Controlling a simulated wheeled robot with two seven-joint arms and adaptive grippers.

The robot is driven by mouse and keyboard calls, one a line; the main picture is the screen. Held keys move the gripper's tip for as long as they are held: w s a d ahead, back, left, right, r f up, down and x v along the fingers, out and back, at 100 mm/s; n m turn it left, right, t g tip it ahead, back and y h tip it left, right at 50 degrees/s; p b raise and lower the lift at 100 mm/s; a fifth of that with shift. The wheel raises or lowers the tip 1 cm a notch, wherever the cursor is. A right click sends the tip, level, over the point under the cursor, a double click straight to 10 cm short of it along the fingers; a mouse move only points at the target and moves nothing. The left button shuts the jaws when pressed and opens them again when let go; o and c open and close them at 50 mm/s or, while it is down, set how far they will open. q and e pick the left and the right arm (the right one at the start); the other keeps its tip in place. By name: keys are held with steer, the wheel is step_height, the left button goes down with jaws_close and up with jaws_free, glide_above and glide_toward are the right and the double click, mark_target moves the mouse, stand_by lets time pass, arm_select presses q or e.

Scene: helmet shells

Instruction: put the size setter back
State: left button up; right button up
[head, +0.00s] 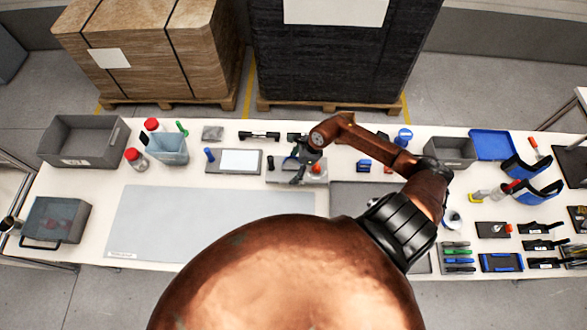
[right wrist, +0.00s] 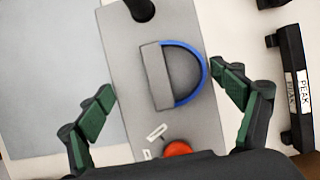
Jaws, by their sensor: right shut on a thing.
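The size setter (right wrist: 190,130), as I take it, is a grey oblong board with a dark post at one end, a blue-edged half-round part in its middle and a red knob. In the head view the board (head: 284,178) lies at the middle of the table, partly hidden by my right gripper (head: 304,165). In the right wrist view my right gripper (right wrist: 168,85) has its green-padded fingers spread wide, one at each long side of the board, shut on it. Whether the board touches the table is unclear. My left gripper is not in view.
A light grey mat (head: 210,222) covers the front left. A board with a white panel (head: 240,160) stands just left of the size setter. Black peak parts (head: 259,135) lie behind it. A grey bin (head: 450,152), blue tray (head: 492,145) and several tools crowd the right side.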

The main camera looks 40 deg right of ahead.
mark_target(294, 169)
steer(key=shift+w+d+f, duration=0.2)
steer(key=shift+w+f, duration=0.25)
steer(key=shift+f, duration=0.05)
step_height(294, 169, down, 3)
steer(key=shift+w+d+r+p, duration=0.1)
steer(key=shift+p, duration=0.45)
steer(key=shift+f, duration=0.3)
steer(key=o, duration=1.2)
steer(key=shift+d+r, duration=0.15)
steer(key=shift+r, duration=0.1)
steer(key=b+v, duration=0.2)
steer(key=v, duration=0.9)
steer(key=shift+r, duration=0.25)
